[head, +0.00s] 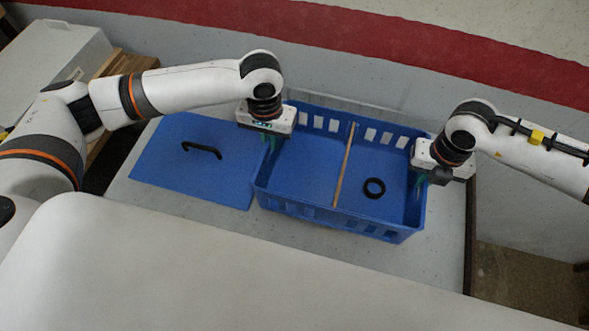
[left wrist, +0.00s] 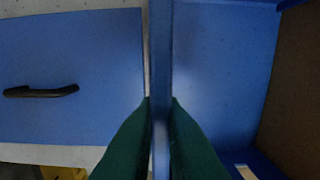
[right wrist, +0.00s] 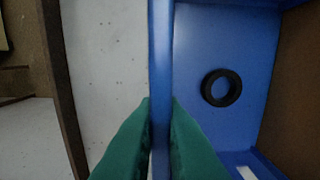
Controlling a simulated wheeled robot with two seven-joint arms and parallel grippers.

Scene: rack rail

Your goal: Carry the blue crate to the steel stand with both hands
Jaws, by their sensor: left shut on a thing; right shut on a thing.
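The blue crate (head: 385,232) stands on a pale grey table top, with slotted long walls and a thin brown divider (head: 344,165) across its inside. A black ring (head: 374,188) lies on the crate floor in the right compartment; it also shows in the right wrist view (right wrist: 221,88). My left gripper (head: 268,146) is shut on the crate's left wall, with its green fingers on both sides of the wall (left wrist: 160,60). My right gripper (head: 421,180) is shut on the crate's right wall (right wrist: 160,60) in the same way. I cannot make out a steel stand for certain.
A flat blue panel (head: 175,165) with a black handle (head: 202,150) lies left of the crate, close to its left wall. The table (head: 450,245) has a narrow bare strip on the right before its dark edge. A grey box (head: 55,60) stands at the far left.

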